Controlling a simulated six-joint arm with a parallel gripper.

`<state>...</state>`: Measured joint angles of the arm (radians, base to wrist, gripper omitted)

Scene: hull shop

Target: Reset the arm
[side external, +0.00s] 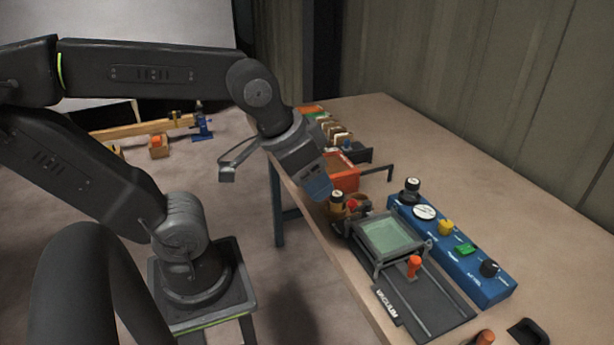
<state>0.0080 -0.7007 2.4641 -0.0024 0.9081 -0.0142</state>
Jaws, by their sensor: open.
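My gripper (319,189) is at the end of my dark arm, over the near left edge of the wooden bench (545,240). It points down and to the right, just above and left of a small group of knobs. It is open, and I see nothing held in it. Its fingertips are small and partly lost against the things behind them.
A black vacuum fixture (425,300) with a pale green framed plate (388,236) stands close right of my gripper. A blue control box (470,268) with several knobs lies beyond it. An orange-red box (340,172) sits behind. Bare bench lies along the wall.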

